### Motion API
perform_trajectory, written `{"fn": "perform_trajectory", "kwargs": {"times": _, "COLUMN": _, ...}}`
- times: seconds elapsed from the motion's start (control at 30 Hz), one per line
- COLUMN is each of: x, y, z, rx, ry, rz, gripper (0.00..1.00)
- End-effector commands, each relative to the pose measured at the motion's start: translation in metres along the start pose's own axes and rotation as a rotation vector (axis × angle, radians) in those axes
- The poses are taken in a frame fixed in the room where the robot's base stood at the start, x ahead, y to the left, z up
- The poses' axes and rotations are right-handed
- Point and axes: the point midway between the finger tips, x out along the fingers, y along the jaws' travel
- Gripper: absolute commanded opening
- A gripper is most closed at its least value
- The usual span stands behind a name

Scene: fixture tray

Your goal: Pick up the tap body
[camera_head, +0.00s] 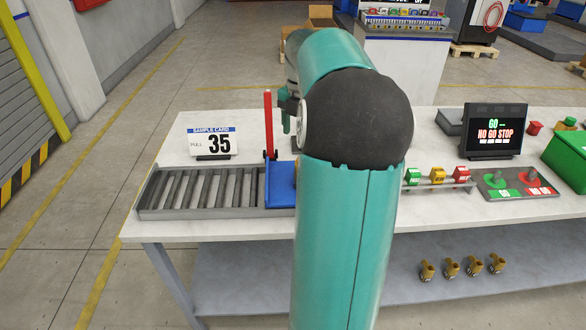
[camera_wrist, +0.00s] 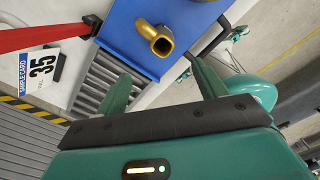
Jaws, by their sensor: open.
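The brass tap body (camera_wrist: 155,38) sits on a blue fixture (camera_wrist: 122,30) in the wrist view, its round open end facing the camera. My gripper (camera_wrist: 160,72) is open and empty, its two green fingers spread on either side below the tap body in the picture and apart from it. In the camera_head view my arm hides the tap body and most of the gripper; only an edge of the blue fixture (camera_head: 281,185) shows. Several similar brass pieces (camera_head: 450,267) stand on the lower shelf.
A red upright lever (camera_head: 268,122) stands by the fixture, beside a grey slatted roller tray (camera_head: 200,190) and a sample card reading 35 (camera_head: 212,143). To the right are coloured blocks (camera_head: 437,174), a button panel (camera_head: 513,184) and a display (camera_head: 494,130).

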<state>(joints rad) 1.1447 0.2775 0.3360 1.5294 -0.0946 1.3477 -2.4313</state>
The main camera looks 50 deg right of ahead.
Motion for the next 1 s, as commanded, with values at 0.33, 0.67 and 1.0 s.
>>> {"fn": "perform_trajectory", "kwargs": {"times": 0.33, "x": 0.058, "y": -0.003, "z": 0.002, "rx": -0.011, "ry": 0.008, "rz": -0.003, "gripper": 0.71}}
{"fn": "perform_trajectory", "kwargs": {"times": 0.67, "x": 0.092, "y": -0.001, "z": 0.001, "rx": -0.008, "ry": 0.006, "rz": -0.001, "gripper": 0.71}}
{"fn": "perform_trajectory", "kwargs": {"times": 1.0, "x": 0.136, "y": -0.003, "z": 0.0, "rx": -0.008, "ry": 0.005, "rz": 0.0, "gripper": 0.71}}
